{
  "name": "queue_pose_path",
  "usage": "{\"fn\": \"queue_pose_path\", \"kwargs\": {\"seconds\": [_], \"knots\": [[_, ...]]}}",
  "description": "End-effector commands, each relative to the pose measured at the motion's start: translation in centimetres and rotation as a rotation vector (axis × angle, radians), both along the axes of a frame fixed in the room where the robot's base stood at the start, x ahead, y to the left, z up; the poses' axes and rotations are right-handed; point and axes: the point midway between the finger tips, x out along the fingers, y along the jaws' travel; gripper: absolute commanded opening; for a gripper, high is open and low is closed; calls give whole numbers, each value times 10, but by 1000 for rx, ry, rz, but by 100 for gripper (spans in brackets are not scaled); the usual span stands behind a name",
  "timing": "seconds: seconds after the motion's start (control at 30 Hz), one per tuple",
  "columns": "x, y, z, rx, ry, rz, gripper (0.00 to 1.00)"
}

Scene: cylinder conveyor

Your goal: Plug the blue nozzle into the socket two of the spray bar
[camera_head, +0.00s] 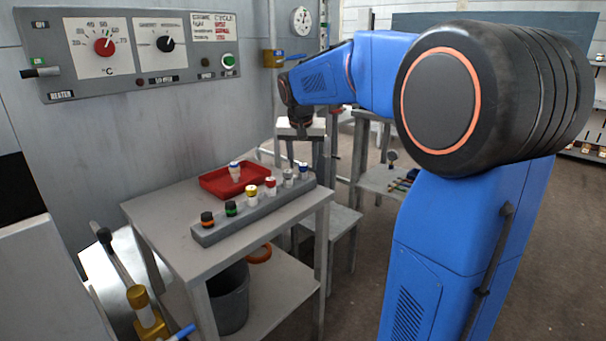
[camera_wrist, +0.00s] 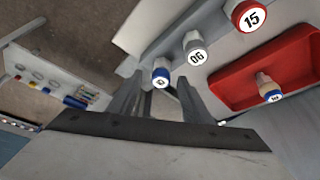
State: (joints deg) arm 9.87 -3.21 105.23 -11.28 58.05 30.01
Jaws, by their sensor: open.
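A blue-ringed nozzle (camera_head: 303,170) stands upright at the far right end of a grey bar (camera_head: 243,221) on the table; it also shows between my fingers in the wrist view (camera_wrist: 161,78). Another blue-and-white nozzle (camera_head: 235,172) is in the red tray (camera_head: 216,186), and in the wrist view (camera_wrist: 268,92). My gripper (camera_wrist: 158,92) is open and empty, above the bar's blue end; I cannot tell how high. In the head view it is small and dark beyond the bar's right end. I cannot tell which socket is number two.
The bar also holds grey (camera_head: 288,178), red, green and black-orange nozzles. The grey one, marked 06 (camera_wrist: 196,55), stands close to the blue one. A dark bucket (camera_head: 229,298) sits on the lower shelf. A control panel (camera_head: 140,52) is on the wall.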

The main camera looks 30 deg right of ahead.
Motion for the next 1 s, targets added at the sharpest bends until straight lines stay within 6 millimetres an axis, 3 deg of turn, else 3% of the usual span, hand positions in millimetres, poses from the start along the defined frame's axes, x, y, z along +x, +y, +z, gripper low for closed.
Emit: {"fn": "queue_pose_path", "kwargs": {"seconds": [0.2,0.47,0.67,1.0], "knots": [[11,-6,-27,1,1,0,45],[12,-7,-30,0,0,0,45],[12,-7,-30,0,0,0,1],[12,-7,-26,0,-2,0,1]]}}
